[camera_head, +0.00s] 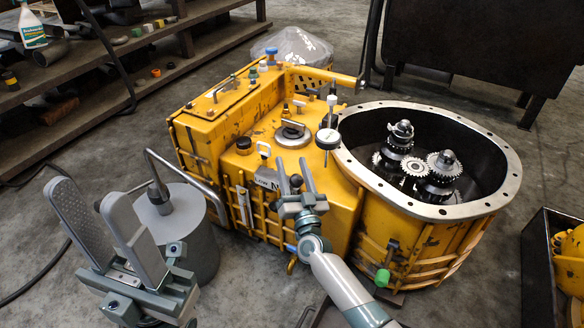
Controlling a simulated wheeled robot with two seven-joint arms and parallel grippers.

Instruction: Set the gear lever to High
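The yellow transmission housing (345,205) stands on the floor. A white label (266,182) on its front top reads "Low" and then "N"; whatever follows to the right is hidden behind my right gripper. My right gripper (294,174) is at that label, with its fingers apart. A small dark knob (296,181) shows between the fingers and may be the gear lever's top; its shaft is hidden, and I cannot tell whether the fingers touch it. My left gripper (90,193) is wide open and empty, left of the housing.
A grey canister (187,235) with a bent pipe handle stands behind my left gripper. The housing's round opening holds gears (415,168). Several caps and a dial gauge (328,138) stick up beyond the label. A black crate (545,270) sits at right.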

